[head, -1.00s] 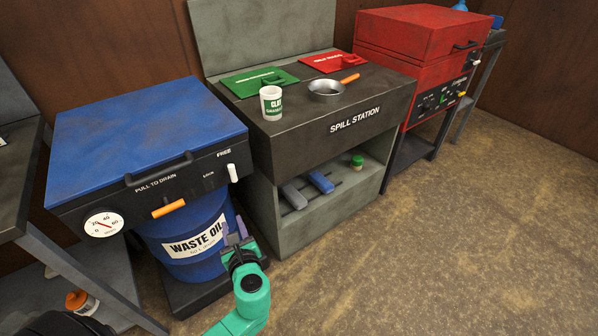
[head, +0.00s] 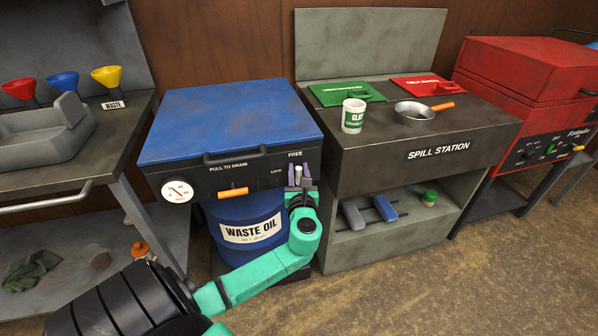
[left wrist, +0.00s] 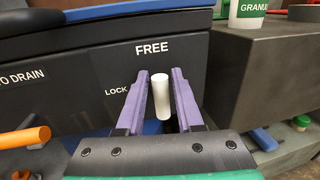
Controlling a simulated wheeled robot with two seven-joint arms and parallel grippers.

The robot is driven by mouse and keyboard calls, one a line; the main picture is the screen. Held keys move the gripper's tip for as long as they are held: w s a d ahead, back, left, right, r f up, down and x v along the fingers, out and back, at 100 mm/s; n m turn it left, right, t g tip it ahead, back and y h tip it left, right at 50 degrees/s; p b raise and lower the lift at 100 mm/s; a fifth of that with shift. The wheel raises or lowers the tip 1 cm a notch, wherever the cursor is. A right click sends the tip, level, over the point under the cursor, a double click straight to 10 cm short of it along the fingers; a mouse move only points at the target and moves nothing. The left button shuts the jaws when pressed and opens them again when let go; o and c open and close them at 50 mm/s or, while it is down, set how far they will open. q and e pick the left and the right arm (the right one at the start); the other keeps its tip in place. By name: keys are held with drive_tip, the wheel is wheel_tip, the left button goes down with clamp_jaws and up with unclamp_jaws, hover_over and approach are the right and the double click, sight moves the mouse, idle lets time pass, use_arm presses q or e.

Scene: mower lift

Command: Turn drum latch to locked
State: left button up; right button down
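The drum latch is a white handle (left wrist: 161,95) on the dark front panel of the blue-lidded drain station. In the head view the latch (head: 298,174) shows at the panel's right end, partly hidden by my gripper. My left gripper (head: 301,178) reaches up to it from below. In the left wrist view its purple fingers (left wrist: 162,92) stand on either side of the handle, apart, with the handle between them. Whether either finger touches it I cannot tell. My right gripper is not in view.
An orange drain handle (head: 233,192) and a gauge (head: 177,190) sit left on the same panel. The blue WASTE OIL drum (head: 246,205) stands below. The spill station (head: 420,165) is close on the right, with a cup (head: 353,115) near its edge.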

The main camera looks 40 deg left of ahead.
use_arm(q)
clamp_jaws()
